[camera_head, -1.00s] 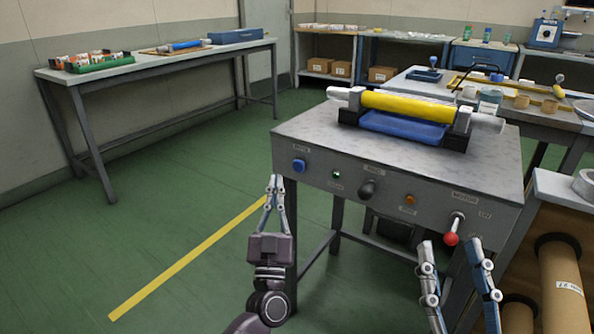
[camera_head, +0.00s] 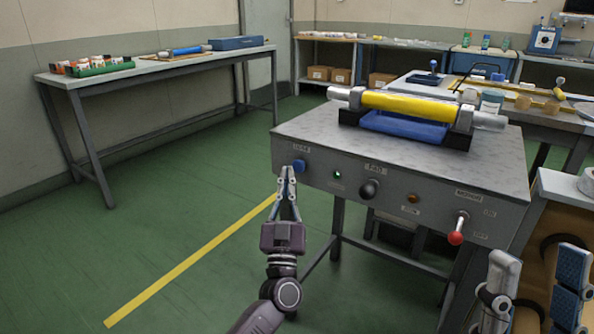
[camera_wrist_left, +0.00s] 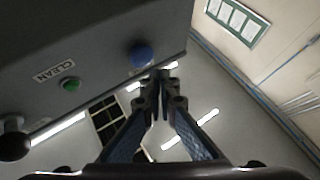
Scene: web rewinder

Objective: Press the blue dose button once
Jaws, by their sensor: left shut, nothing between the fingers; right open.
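The blue dose button (camera_head: 299,166) sits at the left end of the grey machine's front panel (camera_head: 400,200). My left gripper (camera_head: 287,170) is shut and empty, with its fingertips just left of and slightly below the button in the head view. In the left wrist view the blue button (camera_wrist_left: 142,55) shows just past the closed fingertips (camera_wrist_left: 160,75). I cannot tell whether they touch it. My right gripper (camera_head: 538,265) is open and empty at the lower right, in front of a shelf with rolls.
A yellow roller (camera_head: 408,103) lies on top. The green floor on the left is free.

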